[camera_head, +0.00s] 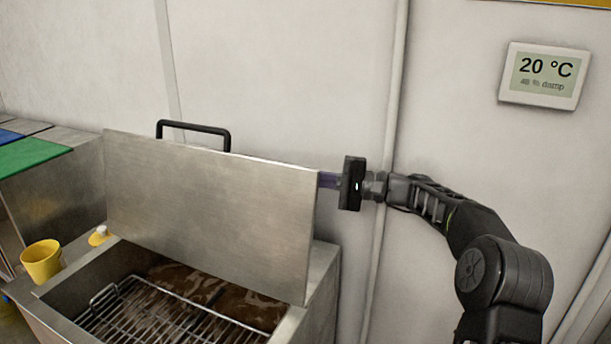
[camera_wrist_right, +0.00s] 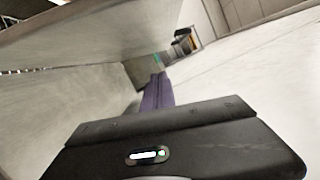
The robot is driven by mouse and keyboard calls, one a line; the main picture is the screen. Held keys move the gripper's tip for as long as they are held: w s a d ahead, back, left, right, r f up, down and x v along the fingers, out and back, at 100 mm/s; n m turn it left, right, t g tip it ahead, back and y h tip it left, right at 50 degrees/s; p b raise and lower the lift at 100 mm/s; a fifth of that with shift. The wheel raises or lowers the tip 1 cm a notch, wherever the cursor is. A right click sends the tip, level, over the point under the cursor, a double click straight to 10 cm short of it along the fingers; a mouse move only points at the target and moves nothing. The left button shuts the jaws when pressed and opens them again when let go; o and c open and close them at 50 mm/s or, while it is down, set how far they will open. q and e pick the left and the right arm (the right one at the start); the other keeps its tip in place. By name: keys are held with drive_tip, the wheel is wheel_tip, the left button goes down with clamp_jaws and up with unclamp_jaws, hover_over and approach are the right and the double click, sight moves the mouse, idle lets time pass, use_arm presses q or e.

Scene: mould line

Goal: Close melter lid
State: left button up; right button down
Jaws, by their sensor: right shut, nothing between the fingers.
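The melter lid (camera_head: 215,205) is a flat steel panel standing raised, nearly upright, along the back of the melter (camera_head: 322,290). A black bar handle (camera_head: 193,128) shows above its top edge. My right gripper (camera_head: 328,180) is at the lid's right edge, its fingertips partly hidden by the panel. Its purple fingers (camera_wrist_right: 157,92) are shut with nothing between them, and in the right wrist view the lid panel (camera_wrist_right: 130,38) rises close beside them. I cannot tell whether they touch it. My left gripper is not in view.
Inside the open melter lies a wire rack (camera_head: 165,315) over a brown, patchy mass (camera_head: 215,293). A yellow cup (camera_head: 42,261) and a small yellow item with a white top (camera_head: 101,236) stand at the left. The wall (camera_head: 290,70) is close behind the lid.

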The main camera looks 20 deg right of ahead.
sight(263, 176)
drive_tip(key=a+p, duration=0.1)
drive_tip(key=a, duration=0.1)
drive_tip(key=w+a+r+p, duration=0.1)
drive_tip(key=a, duration=0.2)
drive_tip(key=w+a+p, duration=0.1)
drive_tip(key=a, duration=0.2)
drive_tip(key=shift+a+r, duration=0.2)
drive_tip(key=shift+a, duration=0.05)
drive_tip(key=shift+s+a, duration=0.2)
drive_tip(key=shift+s, duration=0.1)
drive_tip(key=shift+a, duration=0.15)
drive_tip(key=shift+s, duration=0.1)
